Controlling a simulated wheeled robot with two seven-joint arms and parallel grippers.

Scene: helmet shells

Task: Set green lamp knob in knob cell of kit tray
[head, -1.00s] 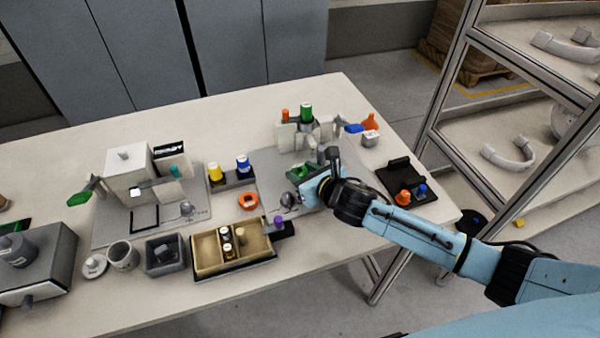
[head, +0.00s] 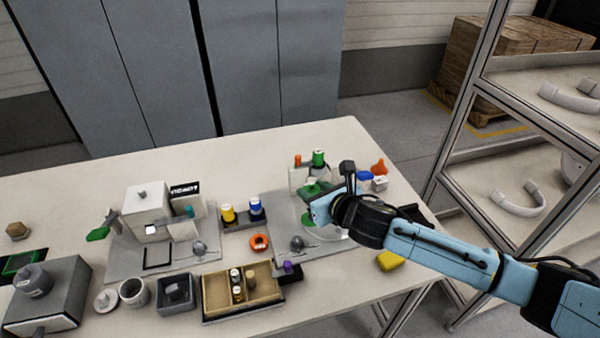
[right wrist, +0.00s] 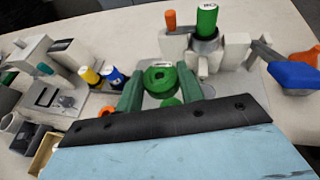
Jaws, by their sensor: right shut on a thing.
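My right gripper (head: 314,198) reaches in from the right above the grey mat at the table's right part. In the head view the knob (head: 311,187) is partly hidden by the gripper. The kit tray (head: 206,303), a tan box with dividers, lies at the front middle of the table, left of and nearer than the gripper. Several small dark, white and amber pieces stand in it. My left gripper is not in view.
A fixture with a green cylinder (head: 318,158) stands behind the gripper. A purple piece (head: 289,266) sits beside the tray. A yellow block (head: 390,260) lies at right.

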